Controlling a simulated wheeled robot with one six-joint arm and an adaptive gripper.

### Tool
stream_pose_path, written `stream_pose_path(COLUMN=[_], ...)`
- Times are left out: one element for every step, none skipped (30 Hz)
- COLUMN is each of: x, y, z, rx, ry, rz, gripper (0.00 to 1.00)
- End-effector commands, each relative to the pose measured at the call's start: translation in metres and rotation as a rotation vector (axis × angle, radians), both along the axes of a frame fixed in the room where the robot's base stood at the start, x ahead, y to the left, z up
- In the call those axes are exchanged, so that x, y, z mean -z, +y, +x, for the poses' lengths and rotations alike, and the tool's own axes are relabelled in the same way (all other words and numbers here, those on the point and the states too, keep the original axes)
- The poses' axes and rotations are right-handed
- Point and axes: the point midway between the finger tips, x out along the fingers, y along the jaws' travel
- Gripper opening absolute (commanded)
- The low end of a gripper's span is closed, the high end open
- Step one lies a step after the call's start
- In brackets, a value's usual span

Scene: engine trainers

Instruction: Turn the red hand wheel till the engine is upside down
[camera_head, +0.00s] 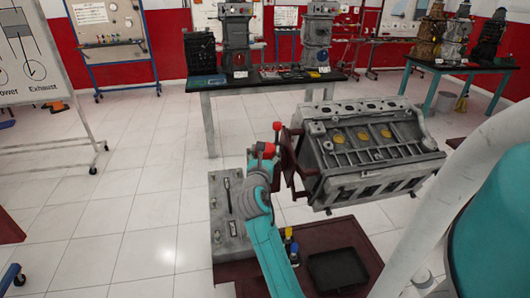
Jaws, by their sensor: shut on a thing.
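The engine (372,165) is a big grey block with several yellow round plugs on the side facing me. It hangs tilted on a dark red stand, with a row of openings along its lower edge. The red hand wheel (277,126) is at the engine's left end, and only small red parts of it show. My teal arm reaches up from below, and my gripper (262,156) is at the wheel, shut on it. My wrist hides most of the wheel and the fingertips.
The stand's dark red base (312,238) holds a black tray (338,270), small bottles (290,246) and a grey metal plate (228,215). A dark workbench (275,82) with engine models stands behind. A whiteboard (42,60) is at left. The tiled floor at left is clear.

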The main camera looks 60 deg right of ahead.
Motion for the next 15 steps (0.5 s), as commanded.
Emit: stream_pose_path(x=[-0.0011, -0.0006, -0.0009, -0.0013, -0.0012, -0.0010, -0.0012, -0.0012, -0.0013, -0.0010, -0.0016, -0.0010, -0.0015, -0.0015, -0.0013], y=[0.0009, 0.0009, 0.0007, 0.0007, 0.0008, 0.0007, 0.0006, 0.0006, 0.0007, 0.0004, 0.0004, 0.0005, 0.0004, 0.0001, 0.0000], z=[0.0024, 0.0024, 0.0022, 0.0023, 0.0026, 0.0024, 0.0024, 0.0028, 0.0026, 0.0024, 0.0024, 0.0025, 0.0024, 0.0022, 0.0019], rx=[0.029, 0.051, 0.081, 0.104, 0.128, 0.161, 0.187, 0.214, 0.252, 0.282, 0.311, 0.349, 0.377, 0.406, 0.445], ry=[-0.001, 0.001, 0.000, -0.001, 0.000, 0.000, -0.001, -0.001, 0.000, -0.001, -0.001, -0.001, -0.002, -0.002, -0.001], rz=[-0.002, -0.001, -0.002, -0.002, -0.001, -0.001, -0.002, -0.001, -0.001, 0.000, 0.000, 0.000, -0.001, -0.001, -0.002], gripper=[0.32, 0.32, 0.32, 0.32, 0.32, 0.32, 0.32, 0.32, 0.32, 0.32, 0.32, 0.32, 0.32, 0.32, 0.32])
